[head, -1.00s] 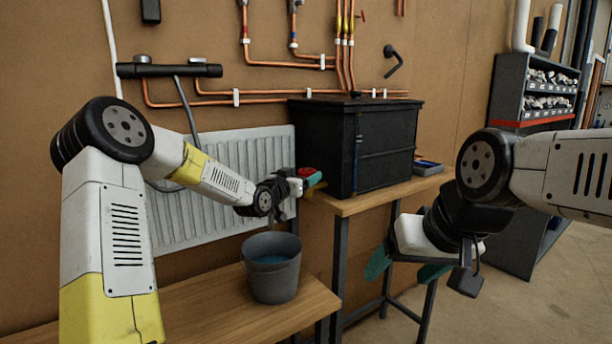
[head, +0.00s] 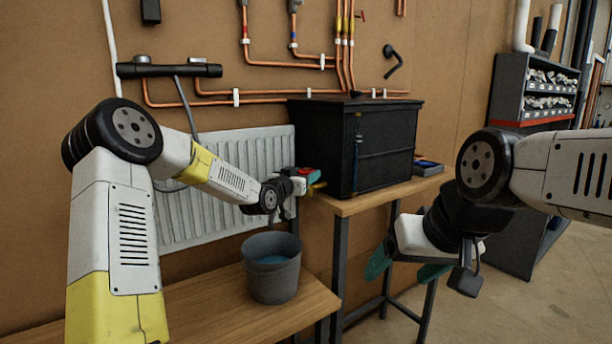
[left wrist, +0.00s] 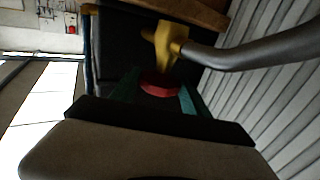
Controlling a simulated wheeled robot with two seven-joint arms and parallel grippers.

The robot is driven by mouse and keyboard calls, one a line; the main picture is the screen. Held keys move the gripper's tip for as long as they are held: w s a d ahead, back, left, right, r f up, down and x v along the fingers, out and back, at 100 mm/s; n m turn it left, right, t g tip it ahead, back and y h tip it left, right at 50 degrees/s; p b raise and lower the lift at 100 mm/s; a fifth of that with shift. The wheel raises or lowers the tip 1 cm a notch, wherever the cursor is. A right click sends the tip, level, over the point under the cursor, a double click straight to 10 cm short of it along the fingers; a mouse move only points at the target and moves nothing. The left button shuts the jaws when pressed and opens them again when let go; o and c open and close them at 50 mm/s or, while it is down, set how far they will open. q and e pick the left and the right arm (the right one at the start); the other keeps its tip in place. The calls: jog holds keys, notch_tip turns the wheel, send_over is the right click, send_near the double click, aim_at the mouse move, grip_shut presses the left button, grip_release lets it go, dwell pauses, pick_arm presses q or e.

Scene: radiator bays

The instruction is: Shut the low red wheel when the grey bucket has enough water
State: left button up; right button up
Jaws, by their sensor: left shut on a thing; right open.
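The low red wheel (head: 305,171) is at the radiator's right end, partly hidden by my left gripper (head: 314,180). In the left wrist view the red wheel (left wrist: 160,84) sits between the green fingertips, in front of a brass valve body (left wrist: 165,45) on a grey pipe. My left gripper is shut on it. The grey bucket (head: 273,285) stands upright on the low wooden bench, below and left of the wheel. Blue water (head: 271,260) shows inside, below the rim; its exact depth is hard to tell. My right gripper (head: 405,268) is open and empty at the right, away from the bucket.
A black tank (head: 375,150) stands on a higher wooden table (head: 375,195), close to the wheel. The white radiator (head: 190,215) and copper pipes are on the wall behind. A shelf (head: 510,95) with small bins stands at the right.

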pick_arm(q)
jog(key=n+t+y, duration=0.1)
jog(key=n+y, duration=0.1)
jog(key=y, duration=0.1)
jog(key=d+n+y, duration=0.1)
jog(key=n+y, duration=0.1)
jog(key=y, duration=0.1)
jog(key=shift+s+d+t, duration=0.1)
jog(key=shift+s+t, duration=0.05)
jog(key=shift+t, duration=0.25)
jog(key=n+y, duration=0.2)
jog(key=y, duration=0.1)
jog(key=n+y, duration=0.2)
jog(key=y, duration=0.1)
jog(key=shift+d+g, duration=0.15)
jog(key=shift+g, duration=0.15)
jog(key=shift+n+g+y, duration=0.6)
jog(key=shift+n+y, duration=0.5)
jog(key=shift+y, duration=0.7)
jog(key=o, duration=1.4)
jog(key=shift+c, duration=0.2)
jog(key=shift+o, duration=0.2)
